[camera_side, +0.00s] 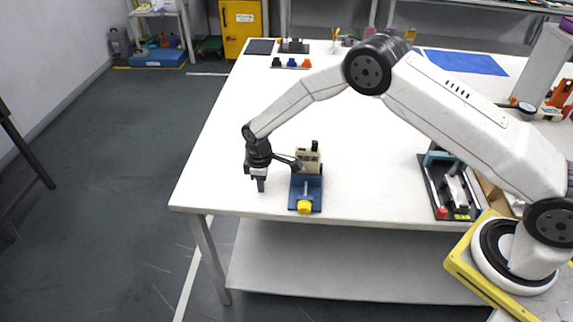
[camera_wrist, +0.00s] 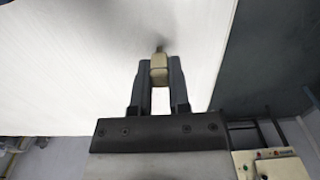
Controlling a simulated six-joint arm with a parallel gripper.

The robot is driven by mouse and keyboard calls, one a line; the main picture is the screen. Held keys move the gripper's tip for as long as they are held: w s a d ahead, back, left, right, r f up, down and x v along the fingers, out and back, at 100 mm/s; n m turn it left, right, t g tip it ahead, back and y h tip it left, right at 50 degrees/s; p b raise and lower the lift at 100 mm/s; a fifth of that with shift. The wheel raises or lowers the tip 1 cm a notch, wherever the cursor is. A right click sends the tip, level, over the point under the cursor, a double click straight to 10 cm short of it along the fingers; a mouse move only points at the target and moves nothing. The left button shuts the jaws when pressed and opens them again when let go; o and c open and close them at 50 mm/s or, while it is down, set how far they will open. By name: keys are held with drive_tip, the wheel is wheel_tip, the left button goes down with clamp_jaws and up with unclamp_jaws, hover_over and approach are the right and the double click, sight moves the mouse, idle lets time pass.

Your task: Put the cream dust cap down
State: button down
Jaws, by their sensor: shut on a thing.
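My gripper (camera_side: 261,184) points down over the white table near its front left corner. In the wrist view my gripper (camera_wrist: 159,72) is shut on the cream dust cap (camera_wrist: 159,66), a small tan block between the fingertips. A dark shadow lies on the table just beyond the cap. I cannot tell whether the cap touches the table. In the side view the cap is too small or hidden by the fingers to make out.
A blue fixture (camera_side: 306,190) with a cream block and a yellow knob stands just right of my gripper. A dark tray (camera_side: 440,190) with parts lies further right. The table's (camera_side: 225,150) left edge is close; the table's middle is clear.

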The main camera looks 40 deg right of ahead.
drive_tip(key=shift+f, duration=0.2)
drive_tip(key=c, duration=0.6)
unclamp_jaws()
drive_tip(key=shift+r, duration=0.1)
wheel_tip(320, 180, up, 12)
drive_tip(key=shift+r, duration=0.1)
idle(0.3)
idle(0.5)
